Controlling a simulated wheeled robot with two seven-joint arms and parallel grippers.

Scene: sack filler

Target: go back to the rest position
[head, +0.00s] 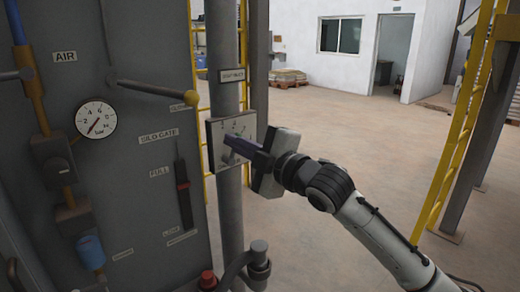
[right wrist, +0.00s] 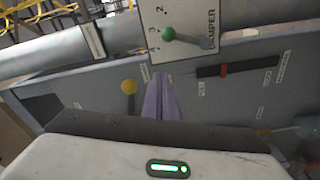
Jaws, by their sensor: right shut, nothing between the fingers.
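My right gripper (head: 234,147) reaches in from the right in the head view, its purple fingers pointing left in front of a white dial plate (head: 217,128) on a grey post. In the right wrist view the same gripper (right wrist: 161,78) has its fingers together with nothing between them. The plate (right wrist: 150,15), lettered "...MPER", carries a lever with a green knob (right wrist: 168,34) just beyond the fingertips. The fingers look apart from the knob; whether they touch the plate I cannot tell. The fingers hide part of the plate in the head view. My left gripper is not in view.
A grey panel (head: 140,215) at the left holds a pressure gauge (head: 96,118), a yellow-knobbed lever (head: 150,90) and a slot with a red marker (head: 183,186). A red button (head: 208,279) is at the bottom. Yellow ladder rails (head: 462,130) stand right. Open floor (head: 340,120) lies behind.

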